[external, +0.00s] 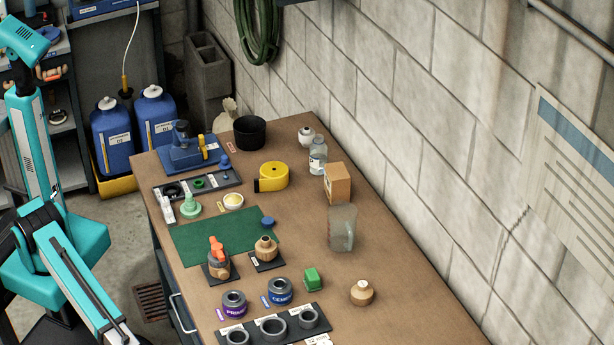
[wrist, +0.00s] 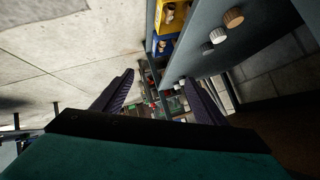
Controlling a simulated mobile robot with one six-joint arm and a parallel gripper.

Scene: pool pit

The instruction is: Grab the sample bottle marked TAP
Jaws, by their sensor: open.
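My gripper (wrist: 160,98) shows in the wrist view with its two dark fingers spread apart and nothing between them. It is away from the workbench (external: 405,290) of the external view, where I cannot make out my fingers. No label reading TAP is legible. A clear bottle with a pale label (external: 317,158) stands near the wall. I cannot tell which is the TAP bottle.
The bench's front right is bare.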

